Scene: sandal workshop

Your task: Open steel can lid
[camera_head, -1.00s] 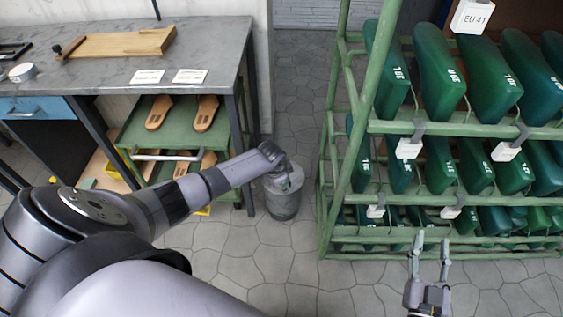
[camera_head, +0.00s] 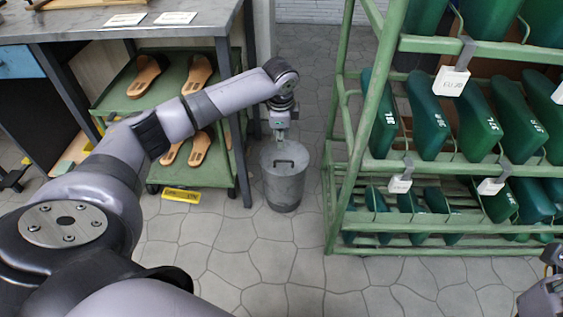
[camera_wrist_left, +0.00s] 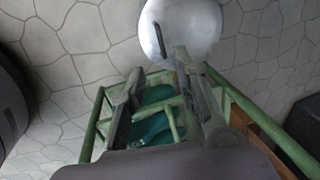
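The steel can (camera_head: 284,190) stands upright on the floor between the workbench and the green rack. Its round lid (camera_head: 271,160) is on top and carries a dark bar handle (camera_head: 285,163). My left gripper (camera_head: 281,137) is above the lid, pointing down, apart from the handle in the head view. In the left wrist view, its two fingers (camera_wrist_left: 160,64) are spread with nothing between them. The pale lid (camera_wrist_left: 200,25) and its handle (camera_wrist_left: 159,40) lie just beyond the fingertips. My right gripper (camera_head: 551,262) is partly cut off at the right edge, its fingers unclear.
The green rack (camera_head: 345,170) with green shoe lasts stands close right of the can. A green shelf cart (camera_head: 165,110) with sandal soles and the workbench leg (camera_head: 237,130) are close on the left. The stone floor (camera_head: 270,265) in front is clear.

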